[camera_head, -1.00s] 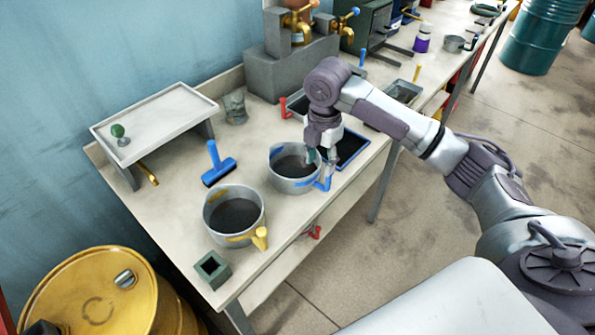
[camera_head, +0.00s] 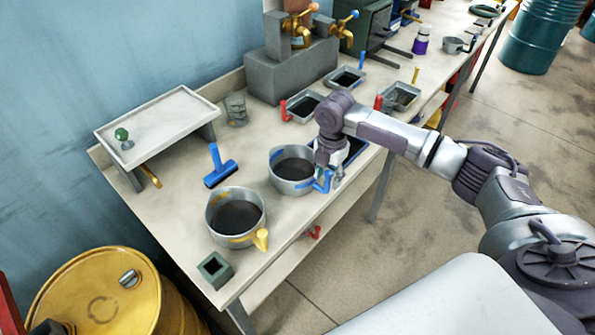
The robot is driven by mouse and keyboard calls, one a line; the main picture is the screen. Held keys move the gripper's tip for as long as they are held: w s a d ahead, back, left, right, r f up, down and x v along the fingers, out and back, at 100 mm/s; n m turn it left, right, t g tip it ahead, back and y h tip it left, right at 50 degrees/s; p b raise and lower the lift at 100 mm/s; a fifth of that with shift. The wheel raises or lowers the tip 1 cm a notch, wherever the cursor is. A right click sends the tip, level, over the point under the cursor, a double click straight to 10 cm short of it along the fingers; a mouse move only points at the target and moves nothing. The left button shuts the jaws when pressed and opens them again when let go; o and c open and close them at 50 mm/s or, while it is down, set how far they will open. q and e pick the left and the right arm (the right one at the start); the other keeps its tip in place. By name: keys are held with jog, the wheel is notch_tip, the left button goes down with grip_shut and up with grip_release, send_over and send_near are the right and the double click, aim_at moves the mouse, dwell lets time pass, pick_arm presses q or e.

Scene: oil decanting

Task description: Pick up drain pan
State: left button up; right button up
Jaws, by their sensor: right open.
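A round grey pan with blue marks and a blue handle (camera_head: 290,172) stands upright on the workbench and holds dark liquid. A second round grey pan with yellow marks and a yellow handle (camera_head: 236,219) stands to its left, nearer the front corner, also with dark liquid. I cannot tell which of them is the drain pan. My right gripper (camera_head: 330,174) points down at the right side of the blue-marked pan, close to its blue handle. It is open, and its fingertips are partly hidden. My left gripper is not in view.
A blue-handled squeegee (camera_head: 221,168) and a raised tray stand (camera_head: 165,122) are behind the pans. Several rectangular trays (camera_head: 303,107) lie behind my right arm. A yellow drum (camera_head: 100,295) stands beside the bench.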

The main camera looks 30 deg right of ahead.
aim_at(326, 194)
jog(key=shift+f, duration=1.5)
grip_shut()
jog(key=shift+r, duration=0.1)
